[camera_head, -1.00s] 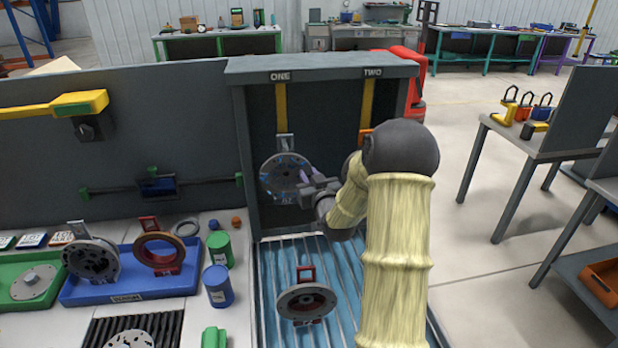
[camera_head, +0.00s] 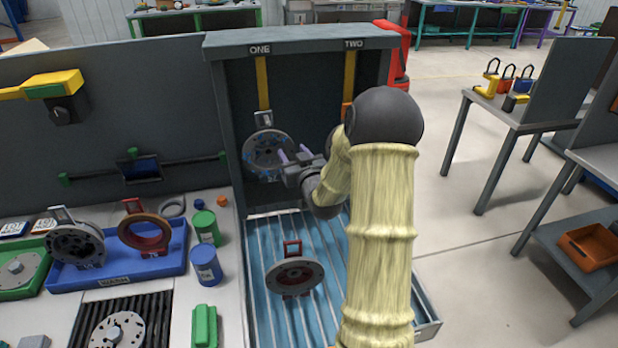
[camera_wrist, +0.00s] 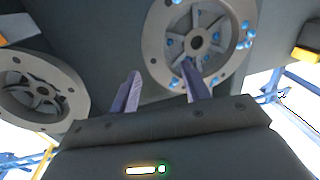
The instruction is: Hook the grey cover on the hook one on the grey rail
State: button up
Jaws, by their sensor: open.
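A grey round cover (camera_head: 268,153) with blue drops hangs upright below the label ONE. Its grey handle loop (camera_head: 263,119) is at the lower end of the yellow hook strap (camera_head: 262,82), under the grey rail (camera_head: 300,38). My gripper (camera_head: 293,154) is open, just right of and in front of this cover. In the wrist view the fingers (camera_wrist: 163,88) are apart with nothing between them, and the spotted cover (camera_wrist: 197,42) is beyond them. Whether a fingertip touches it I cannot tell. Hook two's strap (camera_head: 349,75) is partly hidden by my arm.
A red-handled cover (camera_head: 294,275) is on the blue ribbed tray (camera_head: 262,235) below. A blue bin (camera_head: 120,275) with two parts, a green can (camera_head: 206,228) and a blue can (camera_head: 206,266) stand left.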

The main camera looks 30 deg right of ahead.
jog(key=s+a+b, duration=0.1)
jog(key=s+b, duration=0.5)
jog(key=s, duration=0.7)
jog(key=shift+s+a+f, duration=0.15)
jog(key=shift+a+f, duration=0.05)
jog(key=shift+a, duration=0.1)
jog(key=b, duration=0.3)
jog(key=shift+s+b, duration=0.35)
jog(key=shift+b, duration=0.05)
jog(key=shift+s+b, duration=0.1)
jog(key=shift+b, duration=0.35)
jog(key=s+b, duration=0.1)
jog(key=b, duration=0.3)
jog(key=shift+s+a+r, duration=0.2)
jog(key=shift+s, duration=0.15)
